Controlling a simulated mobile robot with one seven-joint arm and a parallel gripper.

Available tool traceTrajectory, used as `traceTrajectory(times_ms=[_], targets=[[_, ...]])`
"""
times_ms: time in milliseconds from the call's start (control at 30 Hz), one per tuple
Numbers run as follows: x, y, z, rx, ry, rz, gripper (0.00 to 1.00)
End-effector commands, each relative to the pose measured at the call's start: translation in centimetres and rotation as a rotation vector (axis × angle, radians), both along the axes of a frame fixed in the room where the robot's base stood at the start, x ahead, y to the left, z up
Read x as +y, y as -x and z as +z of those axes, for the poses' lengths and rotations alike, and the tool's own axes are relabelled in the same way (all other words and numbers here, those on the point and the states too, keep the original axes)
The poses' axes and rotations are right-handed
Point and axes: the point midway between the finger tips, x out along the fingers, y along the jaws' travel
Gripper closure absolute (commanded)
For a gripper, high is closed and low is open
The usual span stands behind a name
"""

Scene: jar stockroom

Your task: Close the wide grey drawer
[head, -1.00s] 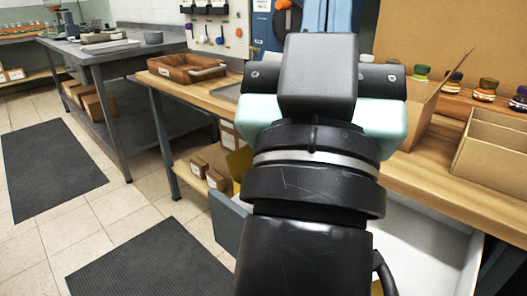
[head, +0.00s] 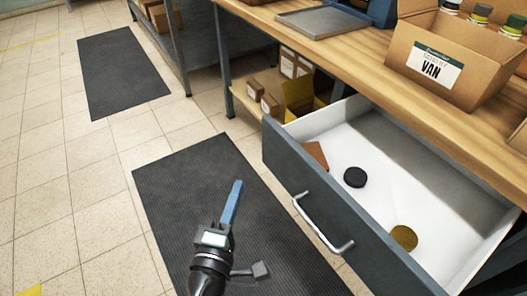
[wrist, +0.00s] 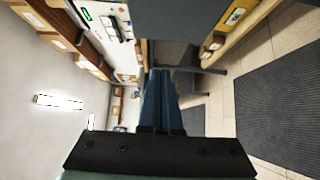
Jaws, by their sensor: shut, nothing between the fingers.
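The wide grey drawer (head: 285,172) stands pulled out from under the wooden bench in the head view. Its front carries a pale bar handle (head: 322,225), and its inside is white. A black lid (head: 355,177), a gold lid (head: 404,238) and a brown piece (head: 315,155) lie in it. My gripper (head: 237,184) is shut and empty, its blue fingers apart from the drawer, to the left of its front in the picture. In the wrist view the shut fingers (wrist: 161,75) point away from the camera; a plain grey surface at the top may be the drawer front.
The wooden bench (head: 370,65) above the drawer holds a cardboard box (head: 455,60) of jars and a grey tray (head: 325,22). Small boxes sit on a low shelf left of the drawer. Dark mats (head: 180,170) lie on the open tiled floor.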

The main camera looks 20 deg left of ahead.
Motion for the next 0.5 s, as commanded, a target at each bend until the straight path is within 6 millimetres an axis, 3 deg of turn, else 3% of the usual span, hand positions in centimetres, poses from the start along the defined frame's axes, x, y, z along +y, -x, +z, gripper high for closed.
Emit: traceTrajectory(times_ms=[500], targets=[[0.9, -9.0, 0.2, -0.002, -0.003, -0.005, 1.00]])
